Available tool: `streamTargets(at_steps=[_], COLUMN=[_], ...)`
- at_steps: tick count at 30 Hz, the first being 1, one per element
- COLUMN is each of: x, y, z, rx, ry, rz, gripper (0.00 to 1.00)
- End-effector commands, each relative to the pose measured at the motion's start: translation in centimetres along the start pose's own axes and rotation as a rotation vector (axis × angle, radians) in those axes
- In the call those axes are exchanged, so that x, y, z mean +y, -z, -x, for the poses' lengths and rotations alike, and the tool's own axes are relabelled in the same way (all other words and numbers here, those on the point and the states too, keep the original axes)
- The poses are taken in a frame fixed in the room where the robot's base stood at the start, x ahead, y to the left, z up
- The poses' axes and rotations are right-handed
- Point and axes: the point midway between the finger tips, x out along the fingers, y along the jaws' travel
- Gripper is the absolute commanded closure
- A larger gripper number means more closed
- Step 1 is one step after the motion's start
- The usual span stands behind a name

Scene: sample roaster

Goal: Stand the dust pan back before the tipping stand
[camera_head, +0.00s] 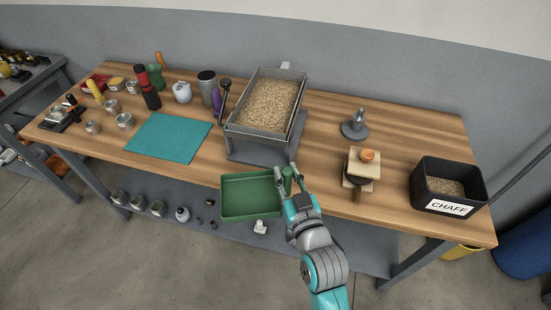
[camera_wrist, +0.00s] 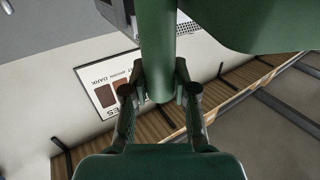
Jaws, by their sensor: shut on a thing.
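The green dust pan (camera_head: 250,198) is at the table's front edge in the head view, just below the tipping stand in the picture. Its tray shows empty, and its height above the tabletop is hard to tell. My gripper (camera_head: 290,192) is shut on the pan's upright green handle (camera_wrist: 157,45), which stands between both fingers in the wrist view. Part of the pan's body (camera_wrist: 275,22) shows at the upper right there. The grey tipping stand (camera_head: 262,151) is on the table and carries a mesh tray (camera_head: 233,129) filled with tan grains.
A teal mat (camera_head: 168,137) lies left of the stand, with jars and tools beyond it. To the right are a grey tamper-like piece (camera_head: 355,125), a wooden block piece (camera_head: 361,166) and a black CHAFF bin (camera_head: 447,187). The wooden table (camera_head: 420,125) has bare room between them.

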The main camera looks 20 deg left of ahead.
Motion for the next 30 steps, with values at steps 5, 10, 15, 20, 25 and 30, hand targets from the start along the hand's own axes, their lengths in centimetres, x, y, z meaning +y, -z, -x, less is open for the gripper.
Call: streamTargets(at_steps=[5,10,15,20,25,30], x=[0.0,0.0,0.0,0.0,0.0,0.0], y=[0.1,0.1,0.0,-1.4,-3.4,-3.5], z=[-4.1,-7.0,-8.2,-8.2,-8.2,-8.2], rx=[0.002,0.001,0.001,-0.004,-0.002,0.001], ry=[0.001,0.001,0.0,0.0,0.0,0.0], rz=[0.0,0.0,0.001,-0.001,-0.001,-0.001], gripper=[1.0,1.0,1.0,1.0,1.0,1.0])
